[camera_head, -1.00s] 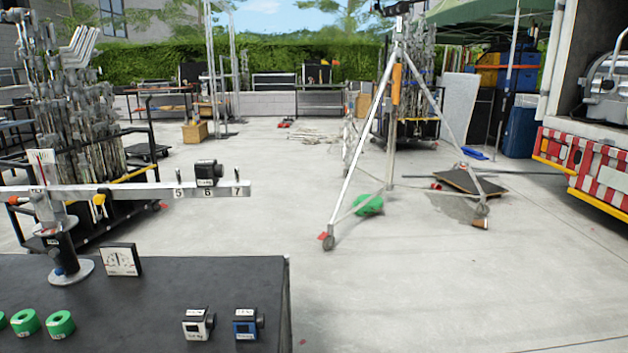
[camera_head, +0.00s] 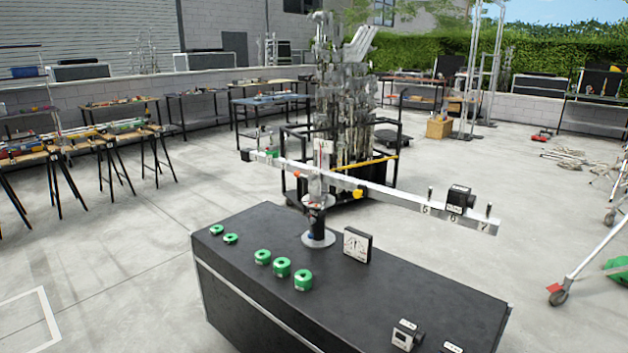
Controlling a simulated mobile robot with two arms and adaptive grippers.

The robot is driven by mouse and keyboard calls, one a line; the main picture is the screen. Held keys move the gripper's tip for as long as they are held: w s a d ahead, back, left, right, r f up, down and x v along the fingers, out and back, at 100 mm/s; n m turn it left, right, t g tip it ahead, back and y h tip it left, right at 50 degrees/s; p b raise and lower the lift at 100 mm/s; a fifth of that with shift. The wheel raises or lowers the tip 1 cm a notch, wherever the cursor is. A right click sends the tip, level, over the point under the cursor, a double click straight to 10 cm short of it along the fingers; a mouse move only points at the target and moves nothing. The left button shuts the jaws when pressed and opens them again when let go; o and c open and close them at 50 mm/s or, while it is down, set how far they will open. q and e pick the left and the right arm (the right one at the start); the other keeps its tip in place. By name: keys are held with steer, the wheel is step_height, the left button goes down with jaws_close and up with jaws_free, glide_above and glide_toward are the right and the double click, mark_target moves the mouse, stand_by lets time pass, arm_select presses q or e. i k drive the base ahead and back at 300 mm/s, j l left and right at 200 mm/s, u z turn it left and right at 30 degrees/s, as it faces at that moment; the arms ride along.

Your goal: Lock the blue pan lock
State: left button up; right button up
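The balance arm (camera_head: 400,198) is a long silver bar mounted on a dark post (camera_head: 316,218) with a round grey base (camera_head: 319,239), on a black table. A small bluish part (camera_head: 312,232) shows low on the post, just above the base; it is too small to tell whether it is locked. Neither of my grippers is in view.
The black table (camera_head: 400,290) carries several green rings (camera_head: 281,267), a white-faced dial (camera_head: 357,244) and a small black-and-white box (camera_head: 407,335). A black box (camera_head: 459,199) sits on the bar's right end. A loaded cart (camera_head: 380,172) stands close behind.

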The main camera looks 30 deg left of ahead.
mark_target(312, 221)
steer(key=u, duration=0.9)
steer(key=i+j+z, duration=0.1)
steer(key=i, duration=0.15)
